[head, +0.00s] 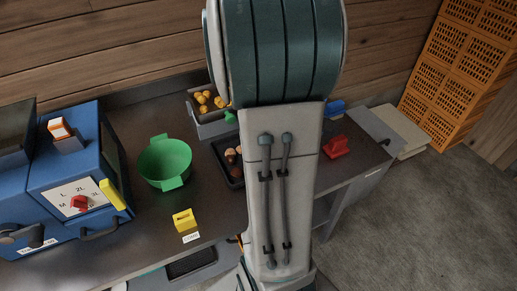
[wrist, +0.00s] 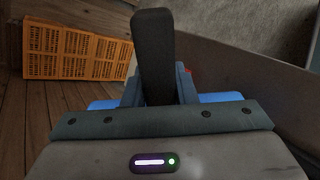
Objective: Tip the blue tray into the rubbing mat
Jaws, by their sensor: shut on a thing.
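In the wrist view my gripper (wrist: 155,60) shows as one dark upright finger in front of a teal-grey bracket. Blue parts of the blue tray (wrist: 220,97) show on both sides of it, and the gripper is shut on the tray. In the head view a small piece of blue (head: 335,106), likely the same tray, shows just right of my arm; my gripper is hidden there. A dark shallow tray or mat (head: 240,182) with brown chestnuts is partly hidden left of my arm. I cannot tell whether it is the rubbing mat.
A green bowl (head: 165,160) and a yellow block (head: 183,217) stand on the bench. A grey bin (head: 207,129) with yellow balls is behind. A red object (head: 336,147) is right of my arm. A blue machine (head: 75,180) fills the left. Orange crates (head: 459,75) stand far right.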

